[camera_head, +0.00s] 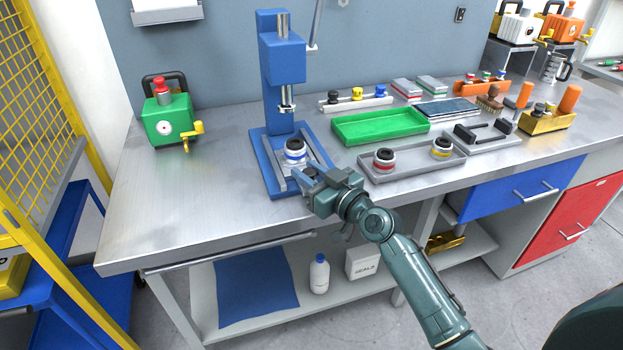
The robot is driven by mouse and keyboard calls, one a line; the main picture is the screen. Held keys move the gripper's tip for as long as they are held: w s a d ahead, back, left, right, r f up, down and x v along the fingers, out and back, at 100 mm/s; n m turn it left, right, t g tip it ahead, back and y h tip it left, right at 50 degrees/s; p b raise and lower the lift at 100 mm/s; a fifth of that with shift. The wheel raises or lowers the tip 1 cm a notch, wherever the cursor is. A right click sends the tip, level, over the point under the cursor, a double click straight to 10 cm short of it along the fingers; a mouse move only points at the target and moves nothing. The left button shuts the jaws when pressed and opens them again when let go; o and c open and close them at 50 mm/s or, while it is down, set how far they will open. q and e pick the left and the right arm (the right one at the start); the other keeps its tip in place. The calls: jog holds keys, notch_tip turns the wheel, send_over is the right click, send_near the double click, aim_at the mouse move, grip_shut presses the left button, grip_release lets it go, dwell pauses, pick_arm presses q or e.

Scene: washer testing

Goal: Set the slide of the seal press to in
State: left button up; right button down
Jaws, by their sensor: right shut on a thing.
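The blue seal press (281,60) stands near the left of the bench, its metal ram pointing down. Two grey rails run along its base, with the slide between them. A round white part with a blue ring and dark top (296,151) sits on the slide, below the ram; I cannot tell if it is directly under it. My right gripper (310,173) is at the front end of the slide, shut on what seems to be the slide's handle, mostly hidden by the fingers. My left gripper is not in view.
A green tray (350,130) and a grey tray (405,172) holding ringed parts lie right of the press. A green pump-like unit (168,124) stands to the left. The bench's left front (190,215) is clear. Yellow mesh (40,110) stands at far left.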

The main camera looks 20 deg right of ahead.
jog(key=c, duration=1.1)
grip_release()
jog(key=shift+c, duration=0.2)
jog(key=b+v, duration=0.1)
jog(key=v, duration=1.2)
jog(key=shift+o, duration=0.2)
jog(key=shift+s+d, duration=0.1)
jog(key=shift+s, duration=0.05)
